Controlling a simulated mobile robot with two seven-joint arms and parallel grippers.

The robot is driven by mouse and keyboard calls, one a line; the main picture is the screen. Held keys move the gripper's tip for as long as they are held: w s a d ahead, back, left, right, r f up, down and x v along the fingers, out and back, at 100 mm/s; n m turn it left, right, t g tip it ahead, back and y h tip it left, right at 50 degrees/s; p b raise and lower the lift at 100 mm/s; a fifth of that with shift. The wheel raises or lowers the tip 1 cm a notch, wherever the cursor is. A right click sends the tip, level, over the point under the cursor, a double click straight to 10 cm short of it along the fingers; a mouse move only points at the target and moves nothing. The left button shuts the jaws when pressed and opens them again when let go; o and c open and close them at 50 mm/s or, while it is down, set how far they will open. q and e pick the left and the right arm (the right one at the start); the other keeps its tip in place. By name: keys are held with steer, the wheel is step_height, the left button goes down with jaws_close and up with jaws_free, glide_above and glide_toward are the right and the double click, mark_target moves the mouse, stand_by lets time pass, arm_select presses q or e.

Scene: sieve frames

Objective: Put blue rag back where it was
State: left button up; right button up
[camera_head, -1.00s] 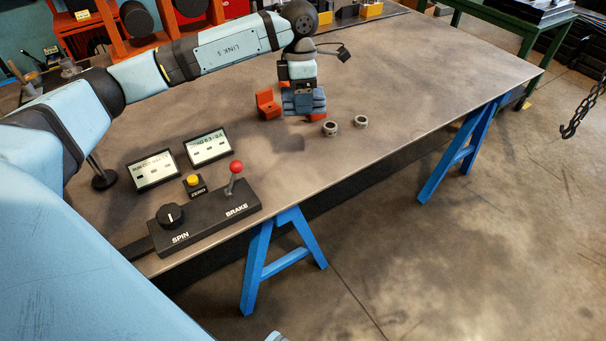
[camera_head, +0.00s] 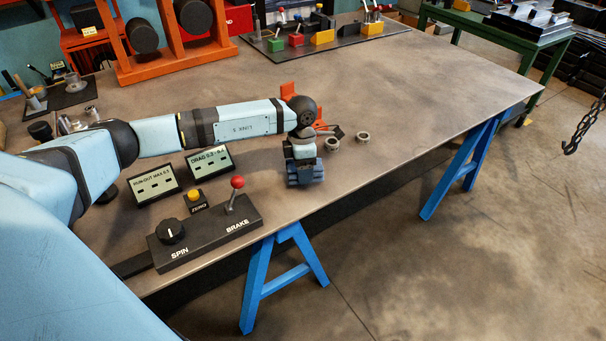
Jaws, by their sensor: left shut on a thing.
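The blue rag (camera_head: 306,175) is a small dark blue bundle at the lower end of my left gripper (camera_head: 303,163), near the front edge of the steel table (camera_head: 420,90). The gripper points down and is shut on the rag; its fingers are mostly hidden by the wrist and the cloth. I cannot tell whether the rag touches the tabletop. My right gripper is not in view.
The table's right part is clear.

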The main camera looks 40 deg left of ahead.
arm_select(q)
step_height(320, 180, down, 2)
steer(key=shift+f, duration=0.25)
steer(key=shift+f, duration=0.15)
steer(key=o, duration=0.9)
steer(key=shift+r, duration=0.2)
